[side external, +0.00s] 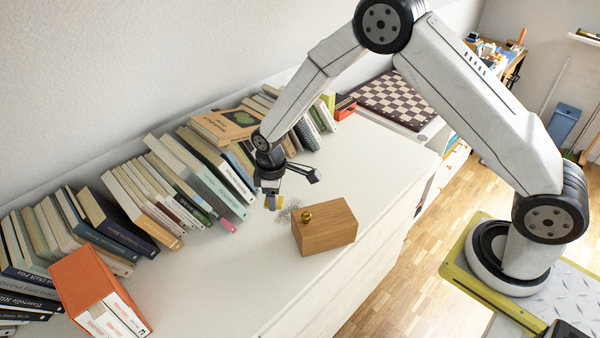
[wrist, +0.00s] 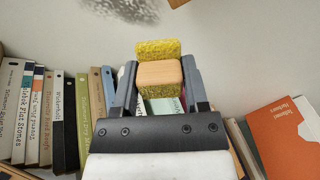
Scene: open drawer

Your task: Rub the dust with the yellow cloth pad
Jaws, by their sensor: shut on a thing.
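My gripper (side external: 270,190) is shut on the yellow cloth pad. In the wrist view, the fingers of my gripper (wrist: 160,85) hold a light wooden block, and the rough yellow pad (wrist: 157,48) shows at its far side. The dust is a grey speckled smudge (wrist: 122,8) on the white top, beyond the pad and cut by the frame's upper edge. In the side view the dust (side external: 289,213) lies just right of the pad. I cannot tell whether the pad touches the surface.
A wooden box (side external: 325,230) with a brass knob stands right beside the dust. A row of leaning books (side external: 165,190) runs along the wall behind my gripper. An orange book case (side external: 85,278) is at the front left. The white top (side external: 215,285) is clear in front.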

